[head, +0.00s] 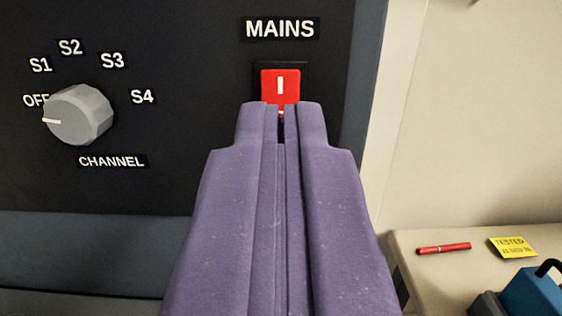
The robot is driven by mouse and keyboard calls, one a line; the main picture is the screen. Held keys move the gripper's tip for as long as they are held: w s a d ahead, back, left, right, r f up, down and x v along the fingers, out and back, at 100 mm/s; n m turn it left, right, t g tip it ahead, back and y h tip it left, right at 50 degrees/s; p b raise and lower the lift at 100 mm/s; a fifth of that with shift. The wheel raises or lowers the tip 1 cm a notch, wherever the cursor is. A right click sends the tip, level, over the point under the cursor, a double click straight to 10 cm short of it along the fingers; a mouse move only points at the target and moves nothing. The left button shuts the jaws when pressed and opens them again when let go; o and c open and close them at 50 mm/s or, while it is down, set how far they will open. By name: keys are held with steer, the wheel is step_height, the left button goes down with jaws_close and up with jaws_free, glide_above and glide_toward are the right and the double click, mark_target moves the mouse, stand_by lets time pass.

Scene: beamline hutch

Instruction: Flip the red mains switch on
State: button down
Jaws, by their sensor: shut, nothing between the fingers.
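The red mains switch (280,84) sits on a black panel under a MAINS label (282,29). Its upper part shows a white "I" mark. Its lower part is hidden behind my gripper (282,108). My gripper is purple, shut and empty, with its fingertips in front of the lower part of the switch. I cannot tell whether the tips touch it.
A grey CHANNEL knob (78,115) is left on the same panel (190,120), its pointer toward OFF. On a beige surface (440,275) at lower right lie a red pen (443,248), a yellow TESTED tag (513,247) and a blue object (535,293).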

steer(key=shift+s+r, duration=0.15)
steer(key=shift+s, duration=1.55)
step_height(320, 180, up, 18)
steer(key=w+g, duration=0.2)
steer(key=w, duration=0.1)
steer(key=s+r+g, duration=0.2)
steer(key=s+r, duration=0.9)
steer(key=r, duration=0.4)
steer(key=shift+s, duration=0.15)
steer(key=c, duration=1.8)
jaws_free()
steer(key=shift+c, duration=0.2)
